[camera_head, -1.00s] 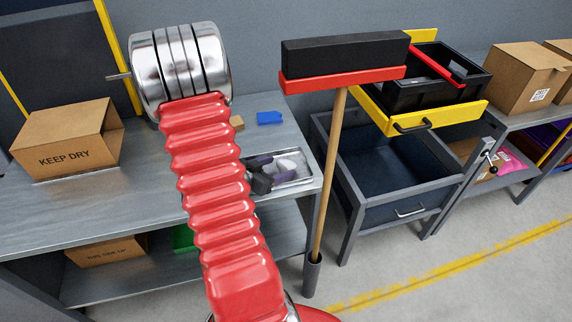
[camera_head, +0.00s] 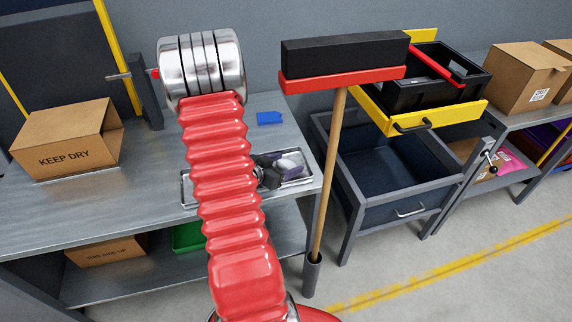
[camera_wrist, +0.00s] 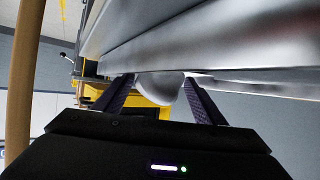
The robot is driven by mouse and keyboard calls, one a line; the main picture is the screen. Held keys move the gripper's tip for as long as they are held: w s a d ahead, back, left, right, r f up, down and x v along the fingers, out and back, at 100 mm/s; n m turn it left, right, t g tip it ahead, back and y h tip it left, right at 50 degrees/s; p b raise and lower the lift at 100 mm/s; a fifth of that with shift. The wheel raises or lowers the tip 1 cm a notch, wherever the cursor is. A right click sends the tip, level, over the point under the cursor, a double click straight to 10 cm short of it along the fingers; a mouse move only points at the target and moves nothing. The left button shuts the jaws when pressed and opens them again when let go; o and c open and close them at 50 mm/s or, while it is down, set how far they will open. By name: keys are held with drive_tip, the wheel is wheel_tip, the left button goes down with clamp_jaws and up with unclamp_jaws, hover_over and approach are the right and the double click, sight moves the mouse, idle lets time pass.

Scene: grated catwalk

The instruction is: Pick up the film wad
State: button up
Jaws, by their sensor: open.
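The film wad (camera_head: 296,157) is a pale, rounded lump in the shallow metal tray (camera_head: 305,182) on the workbench. My gripper (camera_head: 284,167) is low over the tray, right at the wad, and its dark fingers hide part of it. In the wrist view my gripper (camera_wrist: 158,85) is open, with one finger on each side of the pale wad (camera_wrist: 159,86). A gap shows between the wad and the lower part of the fingers. I cannot tell whether the fingertips touch it. My red arm covers the tray's middle part.
A blue item (camera_head: 269,118) lies on the bench (camera_head: 95,200) behind the tray. A cardboard box (camera_head: 68,140) stands at the left. An upright broom (camera_head: 343,65) stands close to the bench's right end, beside a cart (camera_head: 400,185) with a black crate (camera_head: 430,80).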

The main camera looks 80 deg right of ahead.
sight(286, 159)
drive_tip(key=c, duration=1.1)
drive_tip(key=shift+r, duration=5)
